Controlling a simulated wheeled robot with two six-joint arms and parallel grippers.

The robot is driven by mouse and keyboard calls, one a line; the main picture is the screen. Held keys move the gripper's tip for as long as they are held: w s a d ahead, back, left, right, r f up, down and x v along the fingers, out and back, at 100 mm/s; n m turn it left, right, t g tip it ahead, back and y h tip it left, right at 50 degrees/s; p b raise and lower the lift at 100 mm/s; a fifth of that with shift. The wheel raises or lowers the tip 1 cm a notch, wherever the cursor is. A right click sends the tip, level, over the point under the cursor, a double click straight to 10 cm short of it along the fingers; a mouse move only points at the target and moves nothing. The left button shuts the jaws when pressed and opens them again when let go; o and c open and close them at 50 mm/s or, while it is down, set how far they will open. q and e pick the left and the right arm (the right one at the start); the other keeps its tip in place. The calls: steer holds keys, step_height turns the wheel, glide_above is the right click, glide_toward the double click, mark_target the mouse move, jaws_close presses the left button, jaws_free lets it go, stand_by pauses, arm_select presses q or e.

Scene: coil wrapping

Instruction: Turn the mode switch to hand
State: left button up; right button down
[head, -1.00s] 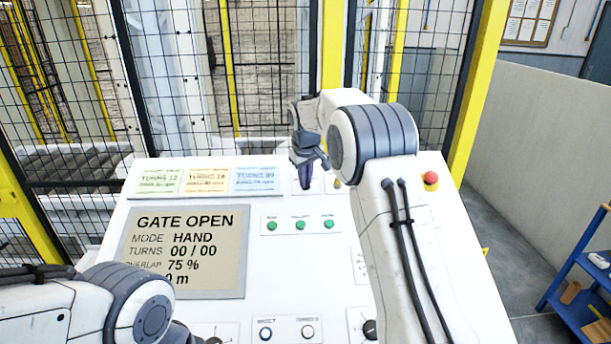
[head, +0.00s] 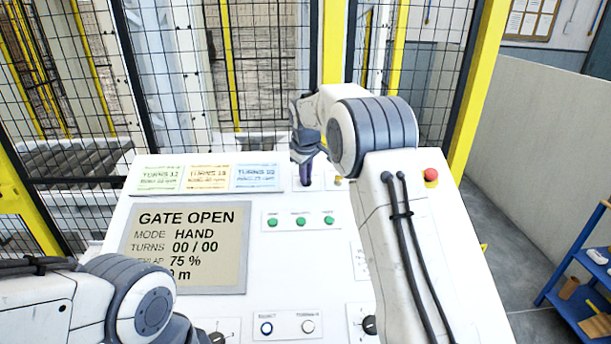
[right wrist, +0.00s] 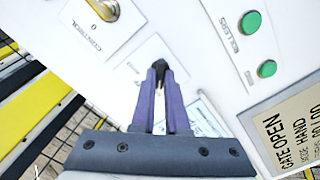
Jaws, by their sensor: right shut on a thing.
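My right gripper (head: 306,181) is at the upper middle of the white control panel, its purple fingers pointing down at the surface. In the right wrist view its fingertips (right wrist: 160,68) are shut on a small black switch knob (right wrist: 159,66) on a white plate. The knob is mostly hidden between the fingers, so its pointing direction and label cannot be read. The panel display (head: 188,247) reads GATE OPEN, MODE HAND, TURNS 00 / 00; it shows partly in the right wrist view (right wrist: 290,135). My left arm enters at the lower left; its gripper is not seen.
A yellow key-like switch (right wrist: 105,12) labelled CONTROL sits beside the knob. Green buttons (head: 300,222), a red button (head: 431,175), lower buttons (head: 267,328) and a black knob (head: 370,325) are on the panel. A mesh fence stands behind; a blue shelf (head: 580,290) is at the right.

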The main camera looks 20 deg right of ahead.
steer(key=c, duration=0.9)
jaws_free()
steer(key=b+v, duration=0.2)
steer(key=v, duration=0.8)
steer(key=shift+a+r+b, duration=0.1)
steer(key=shift+r+b, duration=0.2)
steer(key=shift+b, duration=0.05)
